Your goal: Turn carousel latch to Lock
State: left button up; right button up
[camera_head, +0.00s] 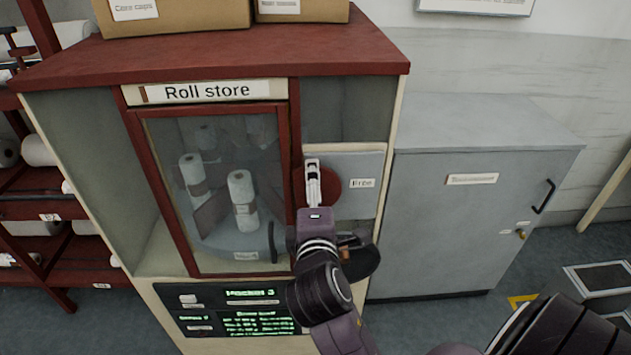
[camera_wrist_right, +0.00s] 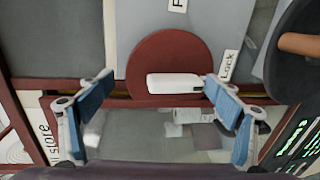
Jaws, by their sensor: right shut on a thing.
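The carousel latch is a white bar (camera_wrist_right: 172,84) on a dark red disc (camera_wrist_right: 140,70), fixed to a grey panel. In the right wrist view the bar lies level across the disc, its right end towards the "Lock" label (camera_wrist_right: 228,66). A partly cut-off "F..." label (camera_wrist_right: 178,5) is above the disc. In the head view the disc (camera_head: 330,187) has the "Free" label (camera_head: 362,183) to its right, and "Lock" is not visible. My left gripper is not in view.
The roll store's glass door (camera_head: 215,190) is shut, with white rolls (camera_head: 242,190) inside. A black round part (camera_head: 355,262) juts out below the latch panel. A display (camera_head: 230,310) is underneath. A grey cabinet (camera_head: 470,220) stands on the right.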

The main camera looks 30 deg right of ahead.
jog(key=v, duration=0.8)
jog(key=shift+s+a+r, duration=0.15)
jog(key=shift+s+r, duration=0.15)
jog(key=shift+s, duration=0.05)
dwell(0.5)
